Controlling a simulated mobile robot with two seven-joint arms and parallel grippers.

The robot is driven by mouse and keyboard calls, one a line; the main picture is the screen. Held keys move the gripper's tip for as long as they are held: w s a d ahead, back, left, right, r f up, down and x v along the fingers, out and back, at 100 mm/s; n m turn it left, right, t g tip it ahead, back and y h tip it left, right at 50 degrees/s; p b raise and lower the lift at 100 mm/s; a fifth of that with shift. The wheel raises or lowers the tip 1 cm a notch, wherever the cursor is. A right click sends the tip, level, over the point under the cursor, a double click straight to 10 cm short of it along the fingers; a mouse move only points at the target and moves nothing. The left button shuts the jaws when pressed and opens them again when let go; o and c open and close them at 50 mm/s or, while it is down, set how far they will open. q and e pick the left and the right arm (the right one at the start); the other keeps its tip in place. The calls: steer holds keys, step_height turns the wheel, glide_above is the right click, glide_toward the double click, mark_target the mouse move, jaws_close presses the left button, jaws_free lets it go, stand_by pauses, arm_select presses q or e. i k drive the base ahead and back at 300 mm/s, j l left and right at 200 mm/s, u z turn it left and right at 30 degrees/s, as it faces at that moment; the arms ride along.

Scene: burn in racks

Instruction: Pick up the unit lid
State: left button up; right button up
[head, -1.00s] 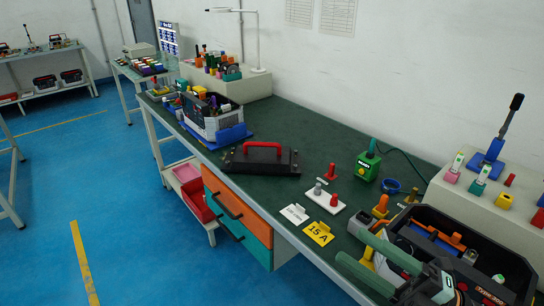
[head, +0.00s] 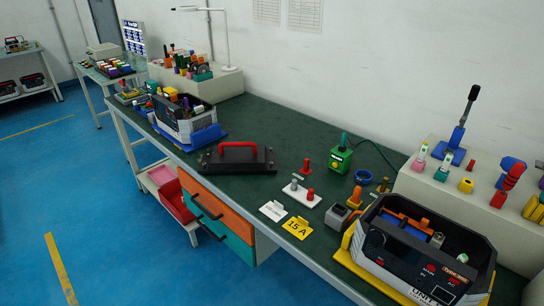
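The unit lid (head: 215,161), a dark flat plate with a red arched handle (head: 238,150), appears to be the black piece lying on the green bench top near the middle of the head view. It lies flat with its handle up, and nothing touches the handle. An open-topped unit (head: 405,262), grey and black with red buttons, sits on a yellow base at the lower right. A second open unit (head: 184,124) stands on a blue base at the far left of the bench. Neither of my grippers shows now.
Between lid and right unit stand a white plate with pegs (head: 300,194), a white card (head: 272,211), a yellow "15 A" tag (head: 297,228) and a green box (head: 340,158). A raised beige shelf (head: 425,188) holds several small parts. The bench behind the lid is clear.

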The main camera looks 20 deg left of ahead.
mark_target(237, 158)
steer(key=j+z, duration=0.9)
steer(key=j, duration=0.5)
steer(key=k+j+z, duration=0.1)
steer(key=j, duration=0.55)
steer(key=k+j+z, duration=0.15)
steer(key=j, duration=0.5)
steer(key=i, duration=0.05)
